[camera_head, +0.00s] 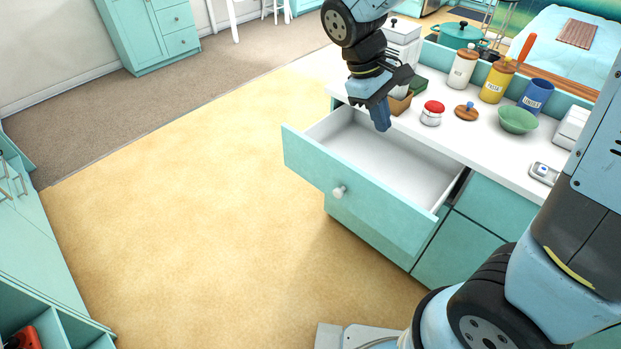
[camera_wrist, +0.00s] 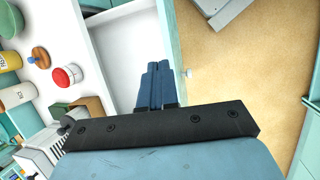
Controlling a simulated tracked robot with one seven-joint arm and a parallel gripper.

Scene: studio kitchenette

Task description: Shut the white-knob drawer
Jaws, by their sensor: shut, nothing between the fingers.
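The white-knob drawer (camera_head: 345,192) is teal with a white inside and stands pulled well out from under the white counter. Its round white knob (camera_head: 338,191) is on the middle of the front panel. The drawer looks empty where I can see into it. My gripper (camera_head: 382,122) points down over the back part of the drawer, near the counter edge. In the wrist view my gripper (camera_wrist: 157,80) has its blue fingers together with nothing between them, over the drawer's inside near the front panel. The white knob (camera_wrist: 187,72) shows just right of the fingers.
The counter (camera_head: 440,135) holds a red-lidded jar (camera_head: 432,113), a green bowl (camera_head: 517,120), several canisters and a wooden box (camera_head: 399,102) near my gripper. Closed teal fronts (camera_head: 455,255) are beside and below the drawer. The yellow floor (camera_head: 200,200) in front is clear.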

